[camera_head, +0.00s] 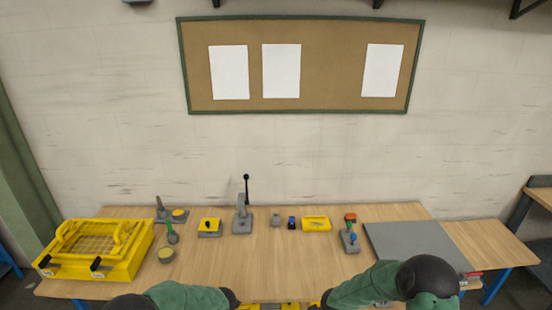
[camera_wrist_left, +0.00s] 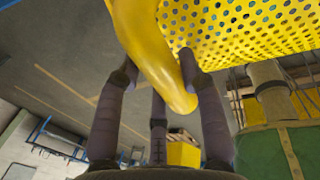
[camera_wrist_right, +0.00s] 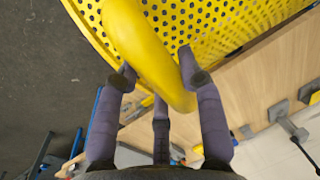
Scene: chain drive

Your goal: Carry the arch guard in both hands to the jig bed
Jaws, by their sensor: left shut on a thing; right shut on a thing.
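The arch guard is a yellow perforated sheet with tubular handles. Its sheet (camera_wrist_left: 235,35) fills the top of the left wrist view, and it also shows in the right wrist view (camera_wrist_right: 225,25). My left gripper (camera_wrist_left: 156,75) is shut around one yellow tube handle. My right gripper (camera_wrist_right: 157,75) is shut around the other handle. In the head view only slivers of yellow show at the bottom edge, between my forearms; both grippers are mostly out of that view. A flat grey slab (camera_head: 415,245) at the table's right may be the jig bed.
A wooden table (camera_head: 290,265) stands ahead. A yellow frame with a grid (camera_head: 60,265) is at its left end. A lever press (camera_head: 242,218), a yellow bin (camera_head: 316,223), a grey stand (camera_head: 350,240) and several small parts line the back. The table's front middle is clear.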

